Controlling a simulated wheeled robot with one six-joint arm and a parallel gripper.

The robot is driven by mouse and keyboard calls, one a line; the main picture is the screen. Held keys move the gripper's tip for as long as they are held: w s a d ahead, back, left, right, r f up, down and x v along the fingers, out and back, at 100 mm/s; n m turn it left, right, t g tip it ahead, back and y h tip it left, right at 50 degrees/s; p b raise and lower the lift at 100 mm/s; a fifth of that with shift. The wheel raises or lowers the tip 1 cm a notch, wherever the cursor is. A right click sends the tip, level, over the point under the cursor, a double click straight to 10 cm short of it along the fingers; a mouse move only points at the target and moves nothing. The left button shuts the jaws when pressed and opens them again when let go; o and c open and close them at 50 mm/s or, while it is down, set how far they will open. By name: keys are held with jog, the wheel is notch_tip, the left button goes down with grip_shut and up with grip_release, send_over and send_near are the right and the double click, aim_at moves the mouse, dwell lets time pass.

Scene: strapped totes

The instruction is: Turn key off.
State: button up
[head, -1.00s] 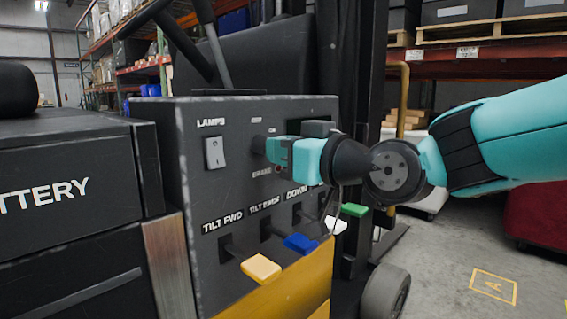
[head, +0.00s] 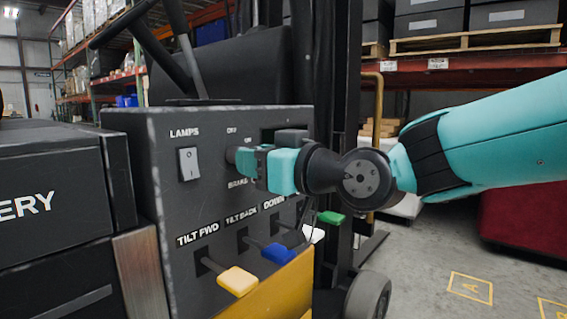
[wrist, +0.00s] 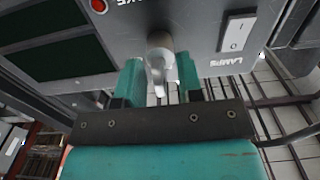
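The key switch (wrist: 160,45) is a grey cylinder on the dark control panel (head: 150,150), with a pale key (wrist: 159,78) sticking out toward my gripper. In the wrist view my gripper (wrist: 160,82) has its two teal fingers on either side of the key, with narrow gaps to it. It is open around the key. In the head view my gripper (head: 243,160) points left at the panel, beside the ON label. There the fingers hide most of the switch, so the key's angle cannot be read.
A white LAMPS rocker switch (head: 188,164) sits left of the key switch. Below are levers with yellow (head: 237,281), blue (head: 279,253), white and green (head: 331,217) handles. A red button (wrist: 98,5) shows in the wrist view. Open floor lies at the right.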

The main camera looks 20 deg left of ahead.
jog(key=shift+d, duration=0.1)
jog(key=b+v, duration=0.2)
jog(key=v, duration=1.5)
jog(key=shift+s+d+f, duration=0.15)
jog(key=s+d+f+m+g+h, duration=0.3)
jog(key=s+d+f+h, duration=0.4)
jog(key=f, duration=0.3)
jog(key=s+d+f+m+g+h, duration=0.45)
jog(key=s+d+f, duration=0.25)
jog(key=d+f, duration=0.25)
notch_tip(320, 180, up, 24)
jog(key=p, duration=2.3)
jog(key=shift+w+a+f+n+t+h, duration=0.25)
jog(key=shift+n+t+h, duration=0.1)
jog(key=shift+n+h, duration=0.1)
